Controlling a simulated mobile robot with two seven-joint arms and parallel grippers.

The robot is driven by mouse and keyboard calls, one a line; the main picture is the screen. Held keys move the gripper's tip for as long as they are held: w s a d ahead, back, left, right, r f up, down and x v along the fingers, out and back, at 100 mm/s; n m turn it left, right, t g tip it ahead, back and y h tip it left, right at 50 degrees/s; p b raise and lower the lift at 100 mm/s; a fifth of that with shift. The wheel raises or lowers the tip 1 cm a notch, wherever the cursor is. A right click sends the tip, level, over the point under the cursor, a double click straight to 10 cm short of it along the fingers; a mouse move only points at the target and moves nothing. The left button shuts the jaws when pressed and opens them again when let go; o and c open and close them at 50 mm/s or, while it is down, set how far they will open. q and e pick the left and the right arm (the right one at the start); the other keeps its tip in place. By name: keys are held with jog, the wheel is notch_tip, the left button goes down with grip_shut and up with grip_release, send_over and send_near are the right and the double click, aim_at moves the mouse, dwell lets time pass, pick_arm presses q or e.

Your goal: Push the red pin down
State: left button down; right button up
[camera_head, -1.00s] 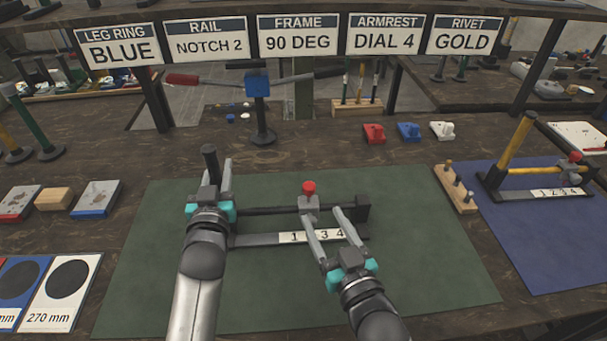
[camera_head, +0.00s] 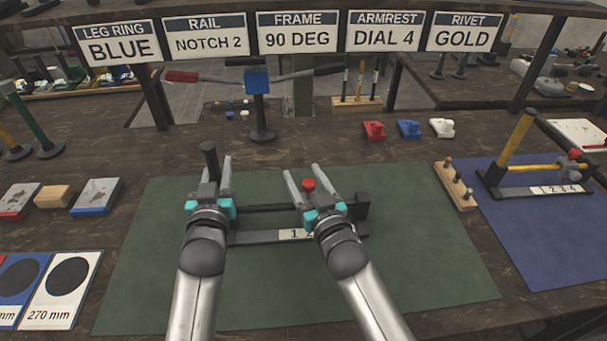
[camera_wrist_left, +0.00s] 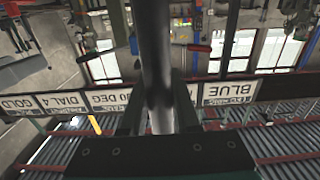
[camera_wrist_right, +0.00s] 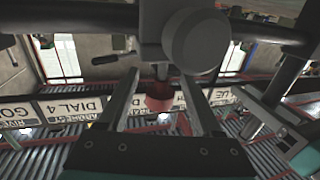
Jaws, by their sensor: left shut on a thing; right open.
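The red pin (camera_head: 309,184) tops the grey slider on the dark rail of the press, whose base (camera_head: 262,238) lies on the green mat. In the right wrist view the red pin (camera_wrist_right: 160,97) shows between the fingers, below a grey knob (camera_wrist_right: 197,42). My right gripper (camera_head: 304,172) is open, with its fingers either side of the pin. Its wrist hides most of the slider. My left gripper (camera_head: 216,165) is shut on the black upright post (camera_head: 209,156) at the rail's left end; the post (camera_wrist_left: 153,50) also runs between its fingers in the left wrist view.
On the blue mat (camera_head: 550,255) at right stands a second press with a yellow post (camera_head: 515,140). A wooden peg block (camera_head: 456,188) stands between the mats. Red, blue and white small parts (camera_head: 409,130) lie behind. The green mat's front (camera_head: 270,310) is clear.

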jog(key=shift+w+a, duration=0.1)
jog(key=shift+w, duration=0.25)
grip_shut()
dwell(0.4)
dwell(0.9)
